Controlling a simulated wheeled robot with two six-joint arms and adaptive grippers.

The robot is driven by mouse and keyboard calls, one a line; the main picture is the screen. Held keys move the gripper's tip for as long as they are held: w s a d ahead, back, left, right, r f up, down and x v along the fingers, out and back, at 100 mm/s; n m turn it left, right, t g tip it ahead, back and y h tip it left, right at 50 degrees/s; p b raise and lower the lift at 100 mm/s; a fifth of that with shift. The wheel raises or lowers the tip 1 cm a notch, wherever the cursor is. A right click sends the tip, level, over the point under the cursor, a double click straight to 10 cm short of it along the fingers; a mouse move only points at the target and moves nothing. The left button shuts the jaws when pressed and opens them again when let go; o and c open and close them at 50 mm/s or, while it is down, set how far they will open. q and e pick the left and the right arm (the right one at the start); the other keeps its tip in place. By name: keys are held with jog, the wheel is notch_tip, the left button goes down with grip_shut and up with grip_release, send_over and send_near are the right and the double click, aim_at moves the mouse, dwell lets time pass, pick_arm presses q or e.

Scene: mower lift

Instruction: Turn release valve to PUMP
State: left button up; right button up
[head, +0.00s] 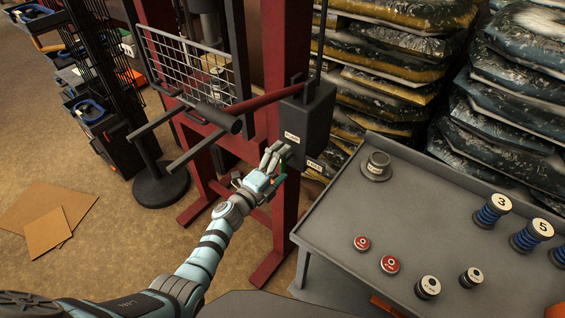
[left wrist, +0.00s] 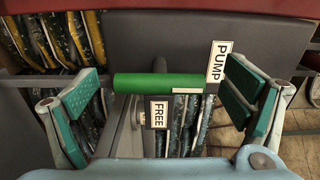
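The release valve's green handle (left wrist: 158,84) lies crosswise between the spread pads of my left gripper (left wrist: 165,90) in the left wrist view. A gap shows at the handle's left end; its pale right end is close to the right pad, and I cannot tell if they touch. The PUMP label (left wrist: 220,61) is near the handle's right end. The FREE label (left wrist: 159,113) is just below its middle. In the head view my left gripper (head: 274,160) is open at the dark valve box (head: 306,115), partly hiding the handle. My right gripper is not in view.
A red press frame (head: 283,215) with a wire guard (head: 185,65) stands behind and left of my left arm. A grey table (head: 335,205) with spools and a grey knob is at right. Stacked bags (head: 385,80) fill the back right. Cardboard (head: 45,215) lies on the floor.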

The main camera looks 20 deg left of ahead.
pick_arm(q)
jog(key=shift+s, duration=0.1)
jog(key=v, duration=1.2)
